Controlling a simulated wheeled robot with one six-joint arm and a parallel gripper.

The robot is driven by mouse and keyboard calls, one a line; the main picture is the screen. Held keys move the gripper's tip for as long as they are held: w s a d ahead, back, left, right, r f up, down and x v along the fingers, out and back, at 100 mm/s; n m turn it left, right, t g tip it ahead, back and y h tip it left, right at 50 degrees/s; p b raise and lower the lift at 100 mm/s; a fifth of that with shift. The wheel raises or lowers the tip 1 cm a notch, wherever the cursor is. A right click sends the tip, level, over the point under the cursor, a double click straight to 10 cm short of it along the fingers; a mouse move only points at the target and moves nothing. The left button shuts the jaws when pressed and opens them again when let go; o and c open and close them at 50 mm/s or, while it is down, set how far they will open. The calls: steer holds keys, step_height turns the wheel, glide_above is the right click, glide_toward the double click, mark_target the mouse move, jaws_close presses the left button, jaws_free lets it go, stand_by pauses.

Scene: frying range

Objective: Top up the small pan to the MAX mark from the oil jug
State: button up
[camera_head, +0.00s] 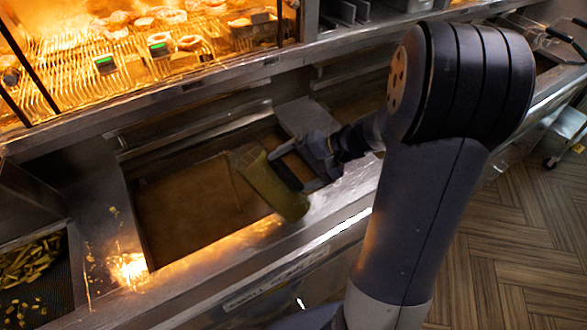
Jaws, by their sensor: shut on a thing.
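The oil jug (268,185) is a yellow-green cylinder, tilted far over with its upper left end above a fryer pan (185,205) of brown oil. A thin line, seemingly a stream of oil, drops from that end into the pan. My gripper (296,172) is shut on the jug from its right side. Another oil-filled pan (352,101) shows to the right, partly hidden by my arm. I cannot tell from this view which is the small pan. No MAX mark can be made out.
A lit rack (150,60) with fried food and green displays stands behind the range. A bin of fries (30,270) is at the lower left. A metal plate (303,118) lies between the pans. A small cart (566,135) stands on the floor at the right.

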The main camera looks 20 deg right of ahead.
steer(key=shift+r, duration=0.15)
steer(key=shift+w+a+g+h, duration=0.15)
steer(key=shift+a+g+h, duration=0.05)
steer(key=shift+g+h, duration=0.4)
steer(key=shift+h, duration=0.3)
stand_by(1.4)
steer(key=shift+w+a+m+g+h, duration=0.2)
steer(key=shift+a+m+g+h, duration=0.15)
steer(key=shift+h, duration=0.25)
steer(key=shift+f+g, duration=0.2)
steer(key=shift+g, duration=0.05)
steer(key=shift+w+a+f+h, duration=0.15)
steer(key=shift+w+h, duration=0.05)
steer(key=shift+h, duration=0.1)
stand_by(1.3)
steer(key=shift+w+a+f+g+h, duration=0.2)
steer(key=shift+g+h, duration=0.1)
steer(key=shift+g, duration=0.1)
steer(key=shift+w+a+f, duration=0.1)
steer(key=shift+f, duration=0.05)
